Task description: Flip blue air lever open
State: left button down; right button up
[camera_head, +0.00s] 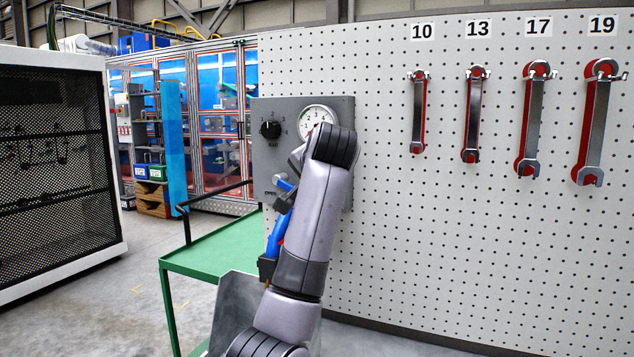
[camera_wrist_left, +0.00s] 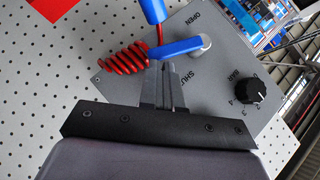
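The blue air lever (camera_wrist_left: 180,48) is on a grey panel (camera_wrist_left: 225,65) in the left wrist view. It lies across the picture from a light grey pivot, between the printed words OPEN and SHUT. In the head view, part of the lever (camera_head: 285,185) shows beside my arm. My left gripper (camera_wrist_left: 162,66) has its fingers close together, with nothing seen between them. The fingertips are right by the lever's lower edge; I cannot tell whether they touch it. My forearm hides much of the panel in the head view. My right gripper is not in view.
A red coiled hose (camera_wrist_left: 125,58) and a blue handle (camera_wrist_left: 152,10) are close to the fingers. A black knob (camera_wrist_left: 250,92) and a gauge (camera_head: 317,121) are on the panel. A green cart (camera_head: 210,250) stands below. Several wrenches, including one under 10 (camera_head: 418,112), hang on the pegboard (camera_head: 480,230).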

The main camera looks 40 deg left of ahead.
pick_arm(q)
jog(key=shift+s+a+f+m+y+p, duration=0.1)
jog(key=shift+a+f+m+y+p, duration=0.2)
jog(key=shift+f+y, duration=0.4)
jog(key=shift+s+a+f+m+y+p, duration=0.1)
jog(key=shift+a+f+m+y+p, duration=0.2)
jog(key=shift+f, duration=0.55)
jog(key=shift+a+f+m+y+p, duration=0.15)
jog(key=shift+a+f+m+y, duration=0.2)
jog(key=shift+f+y, duration=0.35)
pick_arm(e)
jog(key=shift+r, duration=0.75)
pick_arm(q)
jog(key=shift+d+f, duration=0.1)
jog(key=shift+f, duration=0.05)
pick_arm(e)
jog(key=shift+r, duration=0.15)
